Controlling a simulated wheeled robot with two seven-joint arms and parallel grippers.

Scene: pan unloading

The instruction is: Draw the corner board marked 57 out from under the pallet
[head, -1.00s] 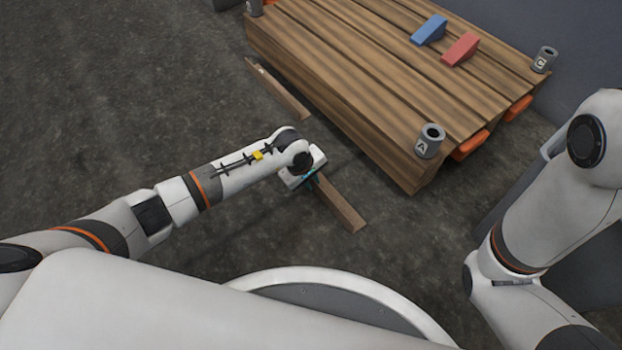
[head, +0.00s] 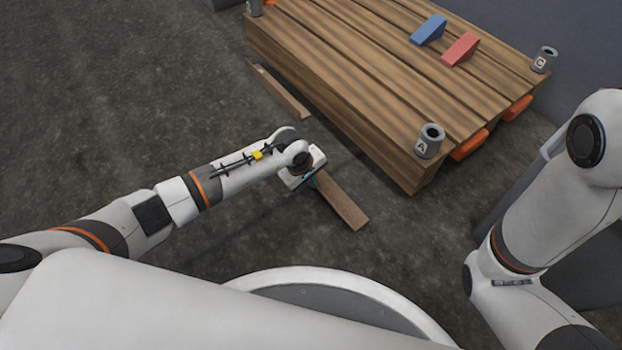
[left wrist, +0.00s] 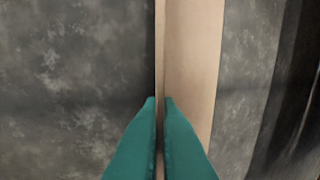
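A brown corner board (head: 342,202) lies on the floor in front of the pallet, clear of its near side; no number is readable on it. My left gripper (head: 308,180) is at the board's far end. In the left wrist view its teal fingertips (left wrist: 160,99) are close together, one on each side of the thin upright edge of the board (left wrist: 195,60), which runs up the picture. A second board (head: 279,92) lies along the pallet's left side, its number not readable. The wooden pallet (head: 350,75) stands behind. My right gripper is out of view.
On the pallet stand a blue wedge (head: 429,30), a red wedge (head: 461,48) and grey cups marked A (head: 429,142) and C (head: 544,60). Orange pieces (head: 470,145) stick out under its right end. The floor at left is open.

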